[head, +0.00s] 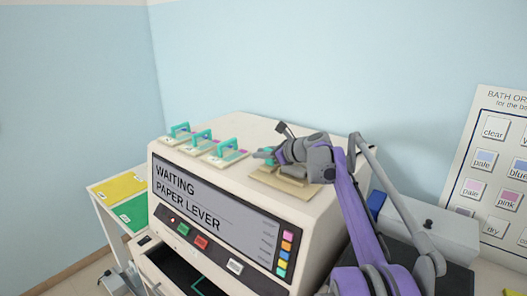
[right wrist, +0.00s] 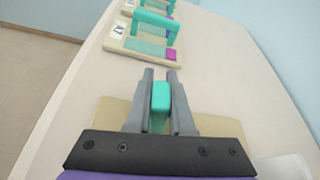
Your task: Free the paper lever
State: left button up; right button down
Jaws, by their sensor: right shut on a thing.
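A large white machine (head: 232,182) has a grey panel (head: 215,215) reading "WAITING PAPER LEVER". My right gripper (head: 268,154) is over the right part of its top. The right wrist view shows my right gripper (right wrist: 160,95) shut on an upright teal handle (right wrist: 160,108). A beige plate (right wrist: 225,122) lies under the fingers; the head view also shows this plate (head: 285,183). I cannot make out a part that is plainly the paper lever. A grey jointed part at the bottom left may be my left gripper (head: 127,279); its jaws are unclear.
Several beige holders with teal handles stand on the machine's top, one labelled A7 (right wrist: 140,45). Yellow (head: 118,186) and green (head: 134,212) sheets lie on a side table at left. An open dark bay (head: 185,272) is below the panel. A bath-order board (head: 495,175) stands at right.

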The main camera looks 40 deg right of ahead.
jog(key=shift+a+n+h, duration=0.3)
jog(key=shift+n+h, duration=0.2)
jog(key=shift+n, duration=0.1)
jog(key=c, duration=0.8)
grip_release()
jog(key=shift+s, duration=0.1)
jog(key=v, duration=1)
jog(key=shift+s, duration=0.4)
jog(key=shift+f, duration=0.1)
